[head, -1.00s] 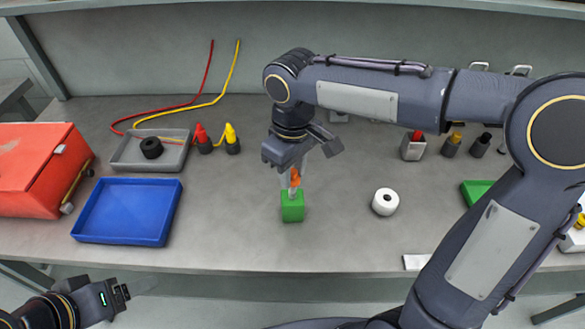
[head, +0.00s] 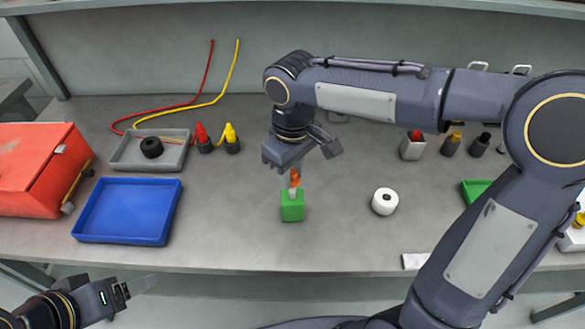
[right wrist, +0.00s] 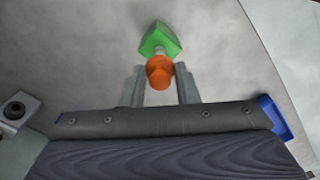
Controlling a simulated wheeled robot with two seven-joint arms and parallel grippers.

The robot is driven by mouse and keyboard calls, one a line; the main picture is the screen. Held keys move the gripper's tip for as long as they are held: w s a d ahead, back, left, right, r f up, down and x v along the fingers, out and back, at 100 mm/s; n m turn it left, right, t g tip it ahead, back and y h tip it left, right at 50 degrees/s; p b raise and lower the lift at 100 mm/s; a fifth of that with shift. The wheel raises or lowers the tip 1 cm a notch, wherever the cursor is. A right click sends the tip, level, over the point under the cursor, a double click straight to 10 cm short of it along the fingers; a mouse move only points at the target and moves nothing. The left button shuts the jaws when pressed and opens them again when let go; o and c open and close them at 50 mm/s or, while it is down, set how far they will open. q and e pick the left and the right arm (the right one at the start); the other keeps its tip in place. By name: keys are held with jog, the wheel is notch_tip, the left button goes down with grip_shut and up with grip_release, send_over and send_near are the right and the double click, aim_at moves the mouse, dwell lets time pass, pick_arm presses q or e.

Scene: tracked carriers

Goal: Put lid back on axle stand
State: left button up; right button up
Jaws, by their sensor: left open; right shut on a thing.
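A green block with a pale post, which looks like the axle stand (head: 292,208), stands upright near the middle of the bench. An orange piece, which looks like the lid (head: 295,181), is at the top of the post. My right gripper (head: 294,173) is directly above the stand, shut on the orange lid. In the right wrist view the orange lid (right wrist: 160,72) is between the two fingers, with the green stand (right wrist: 160,42) just beyond. I cannot tell whether the lid is fully seated. My left gripper (head: 138,286) is open and empty, low at the left, before the bench edge.
A white roll (head: 385,201) stands right of the stand. A blue tray (head: 128,240), a grey tray (head: 118,163) with a black ring and a red box (head: 28,190) are at left. Red and yellow plugs stand behind. The bench around the stand is clear.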

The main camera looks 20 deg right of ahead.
dwell(0.7)
jog(key=o, duration=1.6)
jog(key=shift+c, duration=0.2)
jog(key=shift+r+p, duration=3.35)
jog(key=shift+r, duration=0.15)
jog(key=shift+c, duration=0.4)
grip_shut()
